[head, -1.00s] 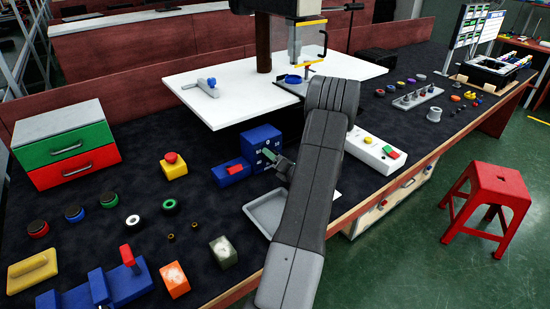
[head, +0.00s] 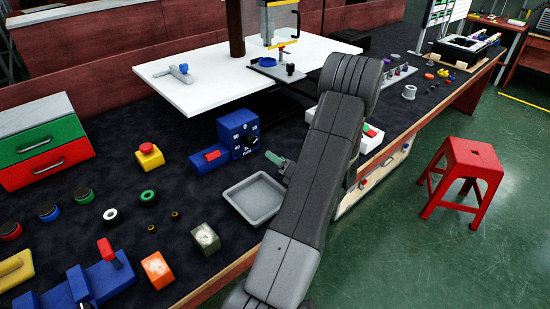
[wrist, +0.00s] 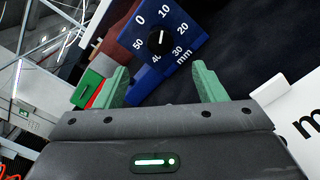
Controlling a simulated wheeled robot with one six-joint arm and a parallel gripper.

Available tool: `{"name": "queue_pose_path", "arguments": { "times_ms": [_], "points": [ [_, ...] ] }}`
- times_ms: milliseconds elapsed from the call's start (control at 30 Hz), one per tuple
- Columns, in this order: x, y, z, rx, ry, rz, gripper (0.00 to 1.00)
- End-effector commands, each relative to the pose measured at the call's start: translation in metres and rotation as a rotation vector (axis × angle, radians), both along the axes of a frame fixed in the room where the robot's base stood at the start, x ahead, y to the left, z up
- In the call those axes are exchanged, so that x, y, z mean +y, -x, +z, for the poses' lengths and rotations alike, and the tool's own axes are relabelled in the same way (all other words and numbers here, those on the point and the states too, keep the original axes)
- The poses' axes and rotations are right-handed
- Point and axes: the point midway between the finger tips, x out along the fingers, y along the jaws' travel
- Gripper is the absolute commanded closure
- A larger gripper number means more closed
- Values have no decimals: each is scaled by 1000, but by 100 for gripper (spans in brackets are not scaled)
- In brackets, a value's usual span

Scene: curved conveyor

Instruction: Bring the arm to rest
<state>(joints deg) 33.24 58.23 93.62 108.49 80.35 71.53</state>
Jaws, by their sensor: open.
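My gripper (wrist: 163,84) is open in the wrist view, with two green fingers apart and nothing held between them. Beyond the fingers is a blue box with a black dial (wrist: 160,42). In the head view my arm crosses the middle, and one green fingertip of my gripper (head: 275,159) shows at its left side, with the rest hidden behind the arm. The fingertip is near the blue dial box (head: 238,132) and above the far edge of an empty grey tray (head: 254,198). I cannot tell whether it touches anything.
A dark bench (head: 190,240) holds a red and green drawer unit (head: 45,140), a yellow button box with a red top (head: 149,156), rings and blocks. A white board (head: 215,90) lies behind. A white box (head: 370,140) is right of my arm. A red stool (head: 463,178) stands on open floor.

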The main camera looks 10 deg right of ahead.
Motion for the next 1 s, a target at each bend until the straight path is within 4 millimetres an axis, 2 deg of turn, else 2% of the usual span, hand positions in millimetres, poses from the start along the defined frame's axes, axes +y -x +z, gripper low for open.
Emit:
{"name": "queue_pose_path", "arguments": {
  "times_ms": [367, 1000],
  "points": [
    [5, -6, 0, 0, 0, 1, 36],
    [72, -98, 1, -1, 0, 4, 36]
  ]
}}
